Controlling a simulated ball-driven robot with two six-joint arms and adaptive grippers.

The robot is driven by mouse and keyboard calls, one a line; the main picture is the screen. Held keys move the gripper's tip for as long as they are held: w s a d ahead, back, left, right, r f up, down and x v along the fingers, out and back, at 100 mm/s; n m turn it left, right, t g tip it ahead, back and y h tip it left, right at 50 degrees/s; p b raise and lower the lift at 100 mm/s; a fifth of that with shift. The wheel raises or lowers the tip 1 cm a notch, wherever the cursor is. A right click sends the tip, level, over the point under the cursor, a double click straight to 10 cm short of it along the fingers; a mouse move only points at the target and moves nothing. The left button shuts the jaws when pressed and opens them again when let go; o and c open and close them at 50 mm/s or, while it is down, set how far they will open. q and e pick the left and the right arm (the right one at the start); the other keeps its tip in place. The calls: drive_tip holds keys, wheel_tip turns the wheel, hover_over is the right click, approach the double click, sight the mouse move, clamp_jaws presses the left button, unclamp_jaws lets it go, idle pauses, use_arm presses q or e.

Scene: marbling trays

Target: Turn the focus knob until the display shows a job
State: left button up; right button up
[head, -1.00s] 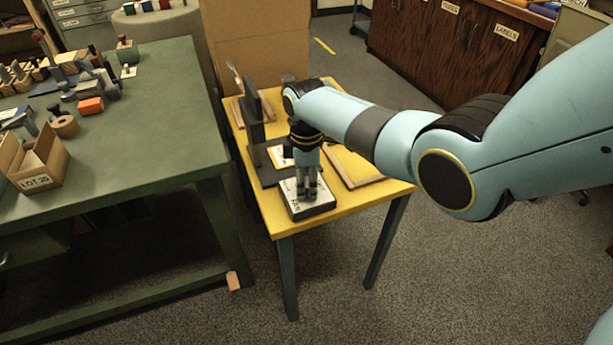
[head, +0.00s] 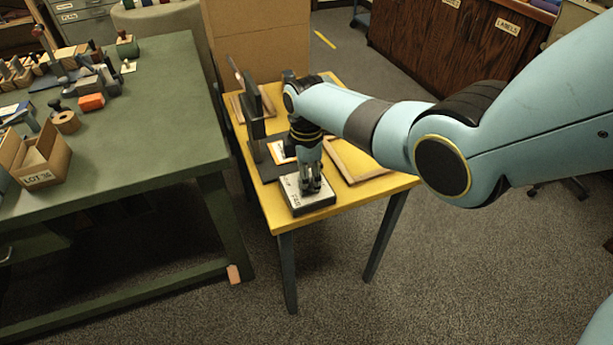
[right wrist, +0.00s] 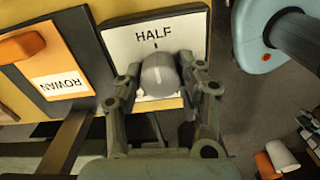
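The grey round focus knob (right wrist: 158,76) stands on a white-topped, dark-edged box (right wrist: 196,33) marked HALF, with a short tick. A pale line on the knob points roughly towards that tick. In the head view the box (head: 318,205) sits at the near end of the yellow table. My right gripper (right wrist: 161,67) has a finger on each side of the knob, seemingly touching it. In the head view the right gripper (head: 310,187) points down onto the box and hides the knob. A dark upright panel (head: 256,118) stands behind; its face cannot be read. My left gripper is out of view.
A card reading ROWAN (right wrist: 62,86) lies beside the box, with an orange block (right wrist: 22,46) near it. A wooden frame (head: 350,172) lies on the yellow table (head: 275,215).

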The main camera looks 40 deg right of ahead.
drive_tip(key=o, duration=0.4)
wheel_tip(320, 180, up, 12)
idle(0.5)
idle(0.3)
